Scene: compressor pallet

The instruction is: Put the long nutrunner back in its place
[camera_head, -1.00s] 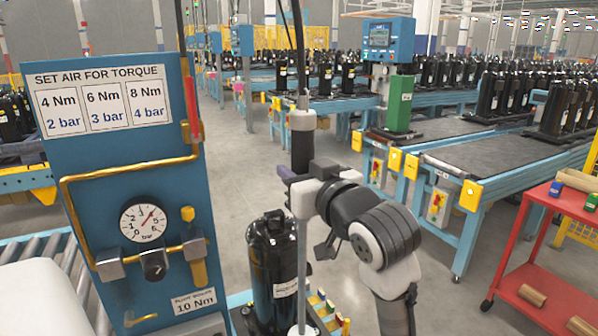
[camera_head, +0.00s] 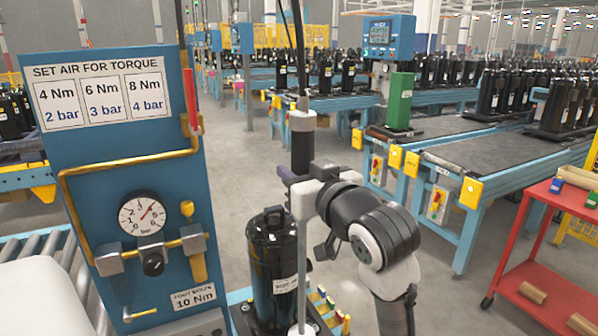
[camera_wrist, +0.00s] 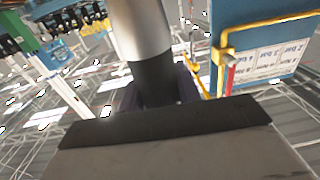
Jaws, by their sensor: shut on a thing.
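The long nutrunner (camera_head: 302,150) hangs upright from a cable, with a grey collar, a black grip and a long thin grey shaft running down. My gripper (camera_head: 300,186) is shut on it around the lower end of the black grip. In the wrist view the nutrunner (camera_wrist: 152,75) stands between the jaws, its grey body and black grip filling the middle. The shaft runs down in front of a black compressor (camera_head: 270,265), close to its right side in the picture. The shaft's lower tip is hidden or out of frame. I cannot make out an empty holder for the tool.
A blue panel (camera_head: 120,190) with a gauge (camera_head: 142,216), yellow pipe and red-handled tool (camera_head: 192,100) stands close on the left. Small coloured pieces (camera_head: 325,300) lie beside the compressor. A red cart (camera_head: 540,255) and conveyor (camera_head: 500,160) are at right. Grey floor is clear between.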

